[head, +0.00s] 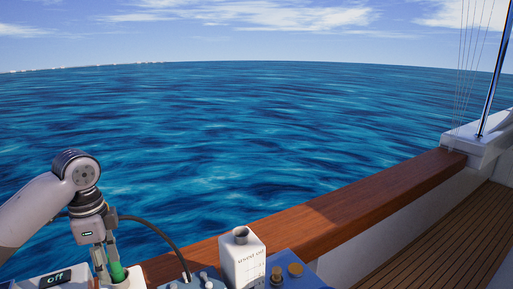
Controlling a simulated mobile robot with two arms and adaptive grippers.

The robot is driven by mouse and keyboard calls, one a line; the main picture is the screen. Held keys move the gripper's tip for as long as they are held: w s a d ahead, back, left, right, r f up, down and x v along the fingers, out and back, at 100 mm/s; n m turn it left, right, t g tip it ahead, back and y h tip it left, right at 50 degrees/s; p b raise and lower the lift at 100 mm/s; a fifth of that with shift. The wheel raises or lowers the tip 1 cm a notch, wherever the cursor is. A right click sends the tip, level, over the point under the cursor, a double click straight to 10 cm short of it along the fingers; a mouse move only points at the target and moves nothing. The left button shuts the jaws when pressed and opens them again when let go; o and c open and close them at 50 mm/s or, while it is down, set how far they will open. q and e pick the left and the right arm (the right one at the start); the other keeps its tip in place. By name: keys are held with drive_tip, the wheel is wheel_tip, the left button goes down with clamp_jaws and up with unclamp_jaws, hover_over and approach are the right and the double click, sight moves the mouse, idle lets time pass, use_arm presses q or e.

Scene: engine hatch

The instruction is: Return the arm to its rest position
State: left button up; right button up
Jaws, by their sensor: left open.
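My left gripper (109,270) hangs from the arm at the lower left of the head view and points down. Its fingers are apart, on either side of a green cylindrical thing (117,271) near the bottom edge. I cannot tell whether the fingers touch it. My right gripper is not in view.
A white container with printed text (242,260) stands right of the gripper, beside a blue box (298,277) with round caps. A black cable (166,238) arcs nearby. A panel reads "off" (55,279). A wooden rail (330,212) runs along the boat's edge, with open water beyond.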

use_arm(q)
drive_tip(key=s+d+f+n+t+h, duration=0.1)
drive_tip(key=s+d+f+n, duration=0.1)
drive_tip(key=s+d+f, duration=0.5)
drive_tip(key=s+d+f+n+t+h, duration=0.1)
drive_tip(key=s+d+f, duration=0.3)
drive_tip(key=f, duration=0.5)
drive_tip(key=s+d+f+n+t+h, duration=0.1)
drive_tip(key=s+d+f+n, duration=0.1)
drive_tip(key=s+d+f, duration=0.4)
drive_tip(key=s+a+f+n+y, duration=0.3)
drive_tip(key=s+a+f+n, duration=0.15)
drive_tip(key=s+n, duration=0.4)
wheel_tip(320, 180, down, 33)
drive_tip(key=s+m+b, duration=0.2)
drive_tip(key=s+b, duration=0.1)
drive_tip(key=b, duration=0.4)
drive_tip(key=s+a+f+g+b, duration=0.1)
drive_tip(key=s+f+b, duration=0.1)
drive_tip(key=s+f, duration=0.6)
drive_tip(key=s+a+f+g+b, duration=0.1)
drive_tip(key=s+a+f+b, duration=0.1)
drive_tip(key=s+f, duration=0.6)
wheel_tip(320, 180, down, 5)
drive_tip(key=shift+a+b, duration=0.2)
drive_tip(key=shift+b, duration=0.4)
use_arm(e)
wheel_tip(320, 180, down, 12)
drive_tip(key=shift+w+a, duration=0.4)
